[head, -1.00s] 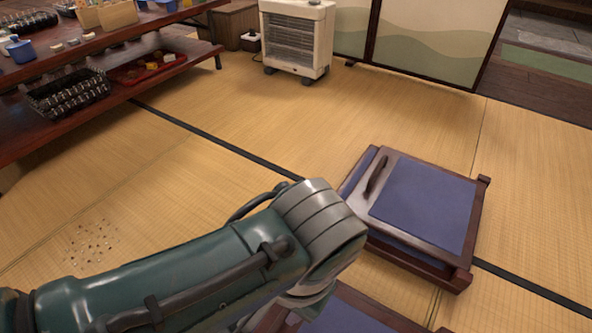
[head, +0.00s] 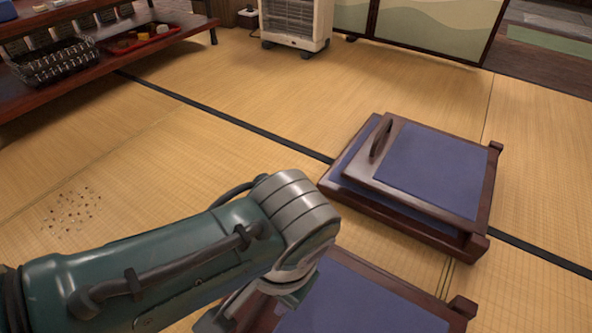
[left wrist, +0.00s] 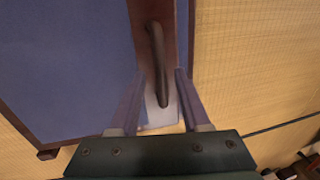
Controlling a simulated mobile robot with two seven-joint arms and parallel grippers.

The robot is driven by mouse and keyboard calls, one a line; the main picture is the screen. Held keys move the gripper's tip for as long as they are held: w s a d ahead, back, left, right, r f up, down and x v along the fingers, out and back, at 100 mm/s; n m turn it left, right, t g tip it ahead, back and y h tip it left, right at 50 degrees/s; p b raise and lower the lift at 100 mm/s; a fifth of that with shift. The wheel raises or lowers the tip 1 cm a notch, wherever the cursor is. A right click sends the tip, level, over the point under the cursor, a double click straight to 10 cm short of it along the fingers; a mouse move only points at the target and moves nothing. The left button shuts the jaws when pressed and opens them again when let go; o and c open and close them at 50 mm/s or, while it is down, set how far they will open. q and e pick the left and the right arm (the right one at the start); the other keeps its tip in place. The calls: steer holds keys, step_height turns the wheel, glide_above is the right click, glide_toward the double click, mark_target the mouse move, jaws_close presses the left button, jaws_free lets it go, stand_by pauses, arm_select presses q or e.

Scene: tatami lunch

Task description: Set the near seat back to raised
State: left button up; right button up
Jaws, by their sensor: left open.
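The near seat (head: 365,300) has a blue pad and dark wood frame; its back lies folded flat, and the bottom edge of the head view cuts it off. In the left wrist view, its blue panel (left wrist: 70,60) fills the left side. A dark curved handle (left wrist: 157,60) stands on the brown wood strip along that panel's edge. My left gripper (left wrist: 157,88) is open, one finger on each side of the handle's near end; I cannot tell whether they touch it. In the head view my forearm and wrist hide part of the near seat. My right gripper is out of view.
A second seat (head: 437,168), also folded flat with a handle (head: 381,139), lies just beyond. A low wooden shelf (head: 110,62) with a basket (head: 55,68) and red tray (head: 146,40) stands far left. A white heater (head: 296,22) is at the back. Tatami between is mostly clear.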

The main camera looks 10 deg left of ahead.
arm_select(q)
jaws_close()
stand_by(1.4)
